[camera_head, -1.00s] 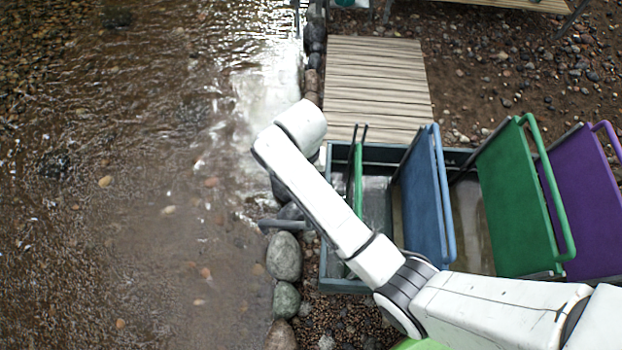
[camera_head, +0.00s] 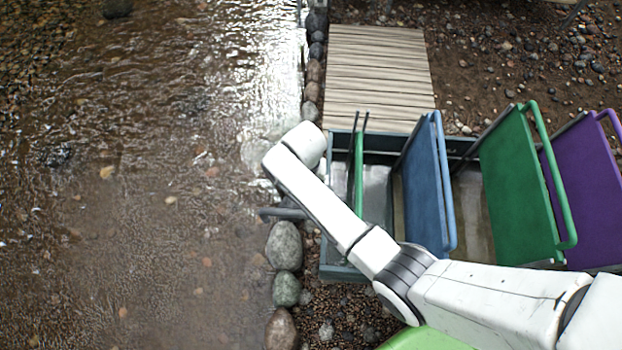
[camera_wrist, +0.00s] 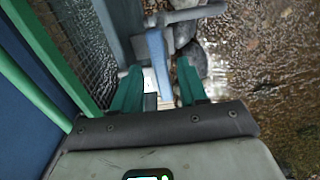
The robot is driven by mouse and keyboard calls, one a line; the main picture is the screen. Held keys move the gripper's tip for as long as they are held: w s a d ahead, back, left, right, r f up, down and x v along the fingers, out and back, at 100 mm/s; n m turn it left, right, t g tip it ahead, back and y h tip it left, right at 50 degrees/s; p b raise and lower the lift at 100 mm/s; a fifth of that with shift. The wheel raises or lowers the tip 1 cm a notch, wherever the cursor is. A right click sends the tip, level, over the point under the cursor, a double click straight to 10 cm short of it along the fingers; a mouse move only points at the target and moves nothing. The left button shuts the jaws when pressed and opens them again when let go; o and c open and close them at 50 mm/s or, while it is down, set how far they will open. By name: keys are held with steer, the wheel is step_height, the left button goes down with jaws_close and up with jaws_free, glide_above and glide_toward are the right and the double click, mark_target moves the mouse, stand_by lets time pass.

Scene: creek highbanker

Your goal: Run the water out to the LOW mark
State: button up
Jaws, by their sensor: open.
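My gripper (camera_wrist: 159,66) shows in the wrist view with its two green fingers apart. A blue bar-like part (camera_wrist: 157,58) lies between and just beyond the fingertips; I cannot tell whether they touch it. A small white patch, perhaps a scale, shows below it, with no readable mark. A grey pipe-like spout (camera_wrist: 196,13) lies beyond, and it also shows at the trough's left side in the head view (camera_head: 281,214). The dark teal trough (camera_head: 342,272) holds shallow, clear-looking water at its left end. In the head view my arm hides the gripper and part of the trough.
A blue panel (camera_head: 424,190), a green panel (camera_head: 520,190) and a purple panel (camera_head: 592,190) stand tilted across the trough. A green-barred mesh frame (camera_head: 359,170) stands at its left end. Stones (camera_head: 284,246) edge the creek (camera_head: 130,200). A slatted platform (camera_head: 377,80) lies behind.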

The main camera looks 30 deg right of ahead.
jaws_close()
steer(key=shift+n, duration=0.3)
stand_by(0.3)
steer(key=n+p, duration=0.2)
steer(key=n, duration=0.2)
steer(key=shift+s+d+r+p, duration=0.1)
steer(key=shift+d+p, duration=0.05)
steer(key=shift+p, duration=0.25)
steer(key=n+p, duration=0.1)
steer(key=n, duration=0.5)
steer(key=shift+p, duration=0.4)
steer(key=shift+c, duration=1.1)
jaws_free()
steer(key=shift+d, duration=0.1)
steer(key=shift+o, duration=1.1)
